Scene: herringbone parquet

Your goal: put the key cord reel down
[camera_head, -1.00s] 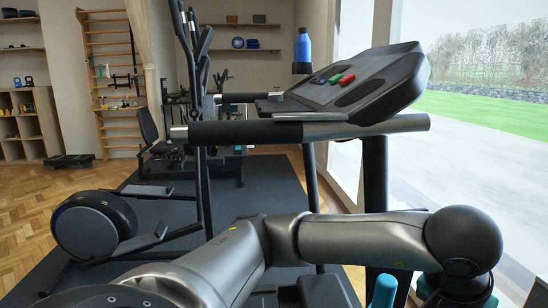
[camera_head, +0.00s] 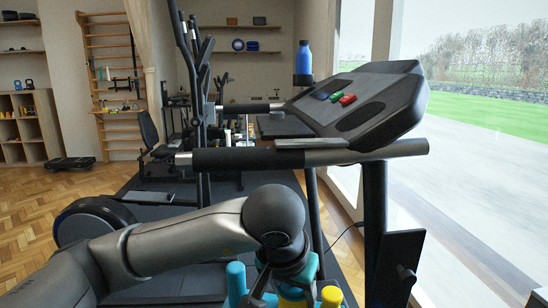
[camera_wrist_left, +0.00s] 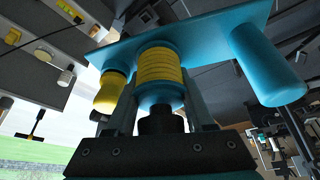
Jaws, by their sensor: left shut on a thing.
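The key cord reel (camera_wrist_left: 160,70) shows in the left wrist view as a teal body with a yellow ribbed winding between teal rims. A teal plate, a teal cylinder at the right and a smaller yellow part at the left appear joined to it. My left gripper (camera_wrist_left: 165,118) is shut on the reel, with a dark finger on each side. In the head view the reel's teal and yellow parts (camera_head: 236,281) show at the bottom edge, partly cut off. My left gripper (camera_head: 285,285) is there, mostly hidden behind the wrist. My right gripper is not in view.
A treadmill (camera_head: 360,105) stands ahead, with its dark handrail (camera_head: 300,155) crossing above my left arm. Red and green pieces and a blue bottle (camera_head: 304,57) are at its console. An elliptical machine (camera_head: 95,220) stands at left on a dark mat. Parquet lies farther left.

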